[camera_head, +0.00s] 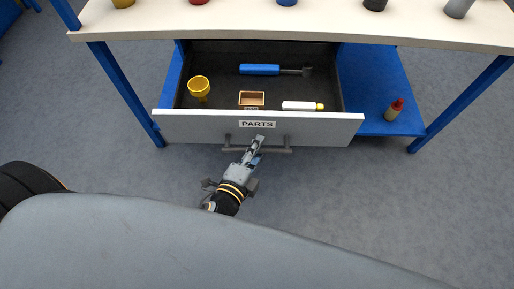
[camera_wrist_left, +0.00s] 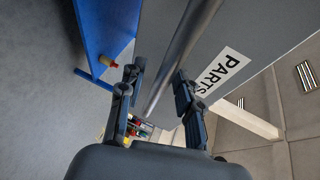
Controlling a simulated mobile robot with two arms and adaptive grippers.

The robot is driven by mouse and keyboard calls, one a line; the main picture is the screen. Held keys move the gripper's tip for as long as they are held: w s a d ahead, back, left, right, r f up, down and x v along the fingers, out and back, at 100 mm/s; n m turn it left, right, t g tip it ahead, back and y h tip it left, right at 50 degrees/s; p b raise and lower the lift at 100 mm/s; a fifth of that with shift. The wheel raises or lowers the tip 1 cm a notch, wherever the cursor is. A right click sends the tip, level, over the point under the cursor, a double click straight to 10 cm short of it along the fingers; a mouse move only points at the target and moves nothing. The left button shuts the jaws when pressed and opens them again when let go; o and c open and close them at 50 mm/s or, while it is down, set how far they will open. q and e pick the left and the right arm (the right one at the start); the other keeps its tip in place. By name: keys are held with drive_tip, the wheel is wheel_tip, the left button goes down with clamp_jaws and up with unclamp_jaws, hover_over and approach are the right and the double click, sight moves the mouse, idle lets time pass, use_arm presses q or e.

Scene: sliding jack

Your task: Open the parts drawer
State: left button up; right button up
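The parts drawer (camera_head: 200,124) stands pulled out below the workbench, its inside in plain view. Its light grey front carries a PARTS label (camera_head: 257,124), which also shows in the left wrist view (camera_wrist_left: 222,72). A grey bar handle (camera_head: 277,150) runs across the front. My left gripper (camera_head: 256,147) is at the handle, near its middle. In the left wrist view the handle bar (camera_wrist_left: 185,45) passes between the two fingers of my left gripper (camera_wrist_left: 160,82). The fingers stand apart, with a visible gap beside the bar. My right gripper is not in view.
The drawer holds a yellow funnel-like cup (camera_head: 199,88), a blue-handled tool (camera_head: 260,69), a small brown box (camera_head: 252,99) and a white tube (camera_head: 299,106). A red-capped bottle (camera_head: 394,109) stands on the blue shelf (camera_head: 372,85). The floor in front is clear.

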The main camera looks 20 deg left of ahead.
use_arm(q)
drive_tip(key=v, duration=1.2)
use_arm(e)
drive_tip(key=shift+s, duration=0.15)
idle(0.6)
use_arm(q)
drive_tip(key=shift+f, duration=0.1)
idle(0.5)
